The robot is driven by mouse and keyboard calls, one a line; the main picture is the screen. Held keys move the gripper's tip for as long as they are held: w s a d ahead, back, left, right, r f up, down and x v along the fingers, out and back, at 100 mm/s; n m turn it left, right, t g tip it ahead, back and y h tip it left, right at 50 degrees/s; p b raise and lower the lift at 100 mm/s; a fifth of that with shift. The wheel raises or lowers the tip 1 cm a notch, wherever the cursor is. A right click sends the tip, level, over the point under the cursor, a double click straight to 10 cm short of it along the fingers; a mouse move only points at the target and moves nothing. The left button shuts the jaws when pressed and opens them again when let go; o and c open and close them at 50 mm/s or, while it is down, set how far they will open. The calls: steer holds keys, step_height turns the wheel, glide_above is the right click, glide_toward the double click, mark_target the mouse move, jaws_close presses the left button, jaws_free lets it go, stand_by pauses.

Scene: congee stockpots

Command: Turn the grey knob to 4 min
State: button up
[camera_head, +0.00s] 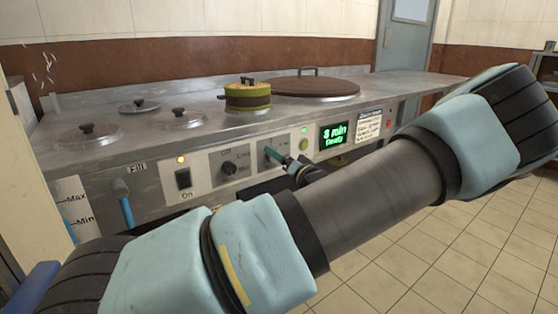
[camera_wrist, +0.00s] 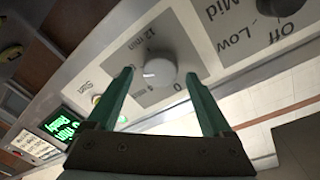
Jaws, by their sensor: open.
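The grey knob (camera_wrist: 162,73) is on a grey dial plate marked 0 and 12 min, and shows in the wrist view between my gripper's fingertips. Its white pointer mark faces left in that view. My gripper (camera_wrist: 159,76) is open, with one green finger on each side of the knob; I cannot tell whether either touches it. In the head view my gripper (camera_head: 271,156) is at the panel and hides the knob. The green display (camera_head: 334,136) appears to read 3 min, Ready.
A black Off-Low-Mid knob (camera_head: 229,168) and an On switch (camera_head: 184,179) are left of the dial. A green and brown pot (camera_head: 247,96) and lids stand on the steel counter (camera_head: 205,143) above.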

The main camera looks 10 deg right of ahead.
steer(key=shift+w, duration=0.15)
steer(key=shift+c, duration=0.2)
jaws_close()
stand_by(0.5)
steer(key=shift+a+n, duration=0.1)
steer(key=shift+n, duration=0.2)
steer(key=n+y+b, duration=0.1)
steer(key=n+b, duration=0.1)
steer(key=n, duration=0.9)
steer(key=shift+a+f+n+b, duration=0.1)
steer(key=shift+f+n+b, duration=0.05)
steer(key=shift+n+b, duration=0.2)
stand_by(0.3)
steer(key=shift+o, duration=0.2)
jaws_free()
